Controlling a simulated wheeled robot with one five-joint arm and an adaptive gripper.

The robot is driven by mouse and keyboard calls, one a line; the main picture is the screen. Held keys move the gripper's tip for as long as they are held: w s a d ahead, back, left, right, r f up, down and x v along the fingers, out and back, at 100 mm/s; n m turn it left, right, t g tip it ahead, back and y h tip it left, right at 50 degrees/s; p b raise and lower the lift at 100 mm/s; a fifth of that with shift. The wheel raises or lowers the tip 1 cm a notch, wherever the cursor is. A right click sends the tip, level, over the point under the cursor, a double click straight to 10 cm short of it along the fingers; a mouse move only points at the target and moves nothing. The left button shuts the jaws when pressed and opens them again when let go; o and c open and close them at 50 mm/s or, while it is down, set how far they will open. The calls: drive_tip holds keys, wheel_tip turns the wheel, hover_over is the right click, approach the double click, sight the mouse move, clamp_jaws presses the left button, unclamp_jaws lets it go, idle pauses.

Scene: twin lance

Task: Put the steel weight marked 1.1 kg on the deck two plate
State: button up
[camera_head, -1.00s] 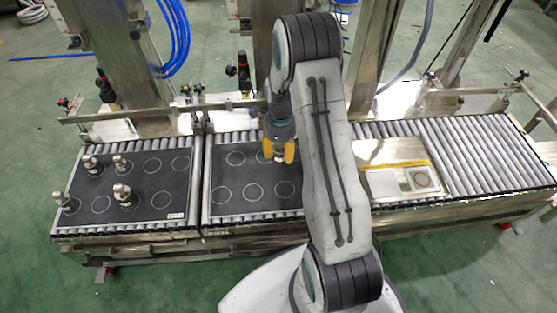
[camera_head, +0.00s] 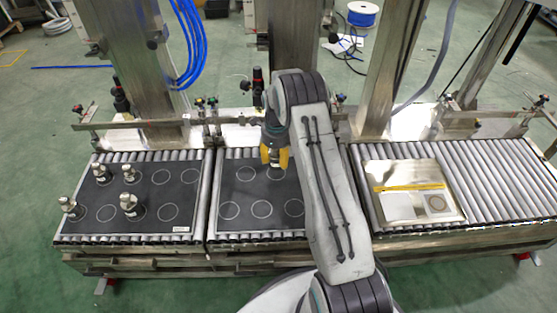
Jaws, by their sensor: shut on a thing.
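My gripper (camera_head: 274,160) has its yellow fingers shut on a small steel weight (camera_head: 275,162), mostly hidden between them. It is over the back part of the middle black mat (camera_head: 255,192), and I cannot tell how high. The marking on the weight is too small to read. Several other steel weights, one of them here (camera_head: 130,206), stand upright on the left black mat. A shiny metal plate (camera_head: 400,171) lies on the rollers right of my arm.
The left black mat (camera_head: 165,193) has several white circles, some empty. Steel columns (camera_head: 128,50) and a rail (camera_head: 160,122) stand behind the roller conveyor. The rollers at the far right (camera_head: 500,175) are bare. My arm hides part of the middle mat.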

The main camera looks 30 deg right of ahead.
sight(276, 166)
drive_tip(key=shift+w, duration=0.15)
drive_tip(key=shift+f+b, duration=0.8)
drive_tip(key=shift+f, duration=1.1)
drive_tip(key=shift+f, duration=0.15)
drive_tip(key=o, duration=1.2)
